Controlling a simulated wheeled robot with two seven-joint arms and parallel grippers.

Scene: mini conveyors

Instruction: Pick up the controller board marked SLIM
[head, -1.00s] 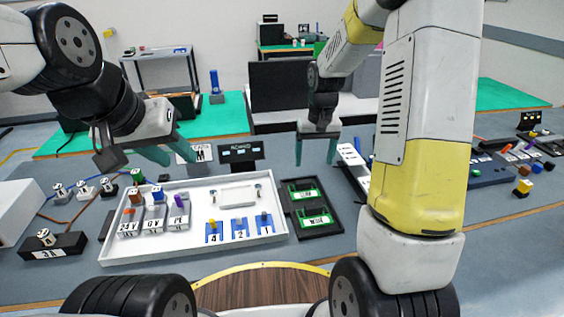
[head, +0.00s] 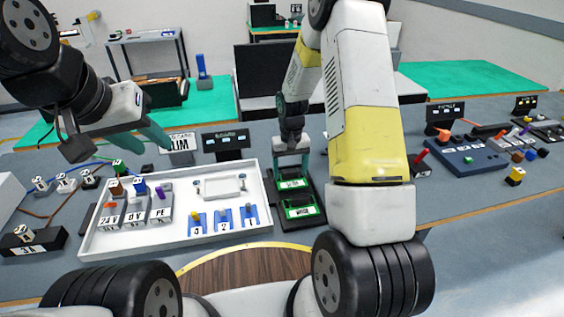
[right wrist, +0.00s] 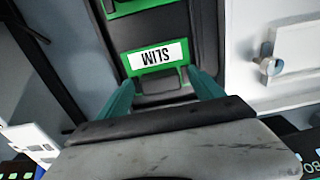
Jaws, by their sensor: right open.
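The controller board marked SLIM (right wrist: 157,57) is green with a white label, which reads upside down in the right wrist view. It lies in a black holder (right wrist: 205,25). In the head view it is the farther of two green boards (head: 292,184). My right gripper (right wrist: 167,95) is open, its teal fingers apart at the near end of this board, with nothing held; whether they touch it is unclear. In the head view the right gripper (head: 291,160) is above the holder's far end. My left gripper (head: 153,138) is open and empty behind the white tray.
A second green board (head: 302,211) lies nearer in the holder. A white tray (head: 180,238) with grey modules and blue pieces stands just left of it. A dark blue base (head: 465,160) is at right.

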